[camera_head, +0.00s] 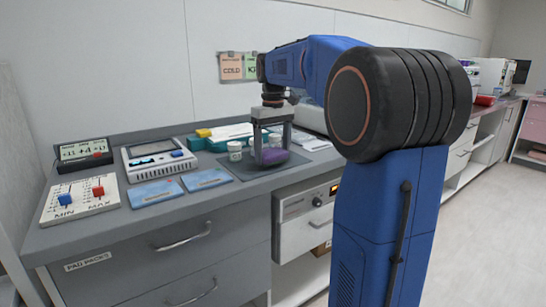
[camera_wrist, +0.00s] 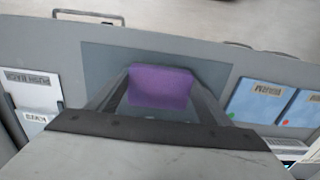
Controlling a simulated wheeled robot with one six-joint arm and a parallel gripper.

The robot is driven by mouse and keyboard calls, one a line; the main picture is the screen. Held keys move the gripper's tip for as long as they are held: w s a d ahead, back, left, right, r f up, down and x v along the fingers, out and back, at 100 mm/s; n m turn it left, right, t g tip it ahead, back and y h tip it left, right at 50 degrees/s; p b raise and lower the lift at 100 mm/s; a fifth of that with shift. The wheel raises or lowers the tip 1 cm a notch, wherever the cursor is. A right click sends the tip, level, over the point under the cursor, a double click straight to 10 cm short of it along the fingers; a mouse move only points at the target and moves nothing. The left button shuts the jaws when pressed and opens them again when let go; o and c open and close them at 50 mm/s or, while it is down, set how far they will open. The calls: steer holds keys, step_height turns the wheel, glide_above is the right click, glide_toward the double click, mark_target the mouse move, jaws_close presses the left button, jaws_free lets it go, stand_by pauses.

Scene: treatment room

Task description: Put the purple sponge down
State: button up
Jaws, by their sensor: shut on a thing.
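The purple sponge (camera_head: 274,156) is between the fingers of my gripper (camera_head: 271,150), low over the dark grey mat on the counter. The wrist view also shows the purple sponge (camera_wrist: 161,87), with a finger at each side of it. My gripper (camera_wrist: 162,100) is shut on it and points down. The mat (camera_head: 236,172) lies under and around the sponge; it shows in the wrist view (camera_wrist: 105,70) too. I cannot tell whether the sponge touches the mat.
Blue packets (camera_head: 155,192) lie left of the mat. A device with a screen (camera_head: 157,158), a board with red and blue knobs (camera_head: 80,199) and a display (camera_head: 83,152) stand further left. The counter's front edge is near.

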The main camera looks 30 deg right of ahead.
mark_target(273, 152)
steer(key=shift+f, duration=0.8)
steer(key=shift+f, duration=0.1)
steer(key=o, duration=1.1)
step_height(273, 152, up, 12)
steer(key=s+a+f+t, duration=0.1)
steer(key=s+a+f, duration=0.4)
steer(key=s+f, duration=0.4)
steer(key=s+a+f+t, duration=0.2)
steer(key=s+a+f, duration=0.3)
steer(key=s+f, duration=0.4)
steer(key=s+a+f+t, duration=0.1)
steer(key=s+a+f, duration=0.4)
steer(key=s+f, duration=0.4)
steer(key=shift+s+a+f+t, duration=0.4)
steer(key=shift+s, duration=0.85)
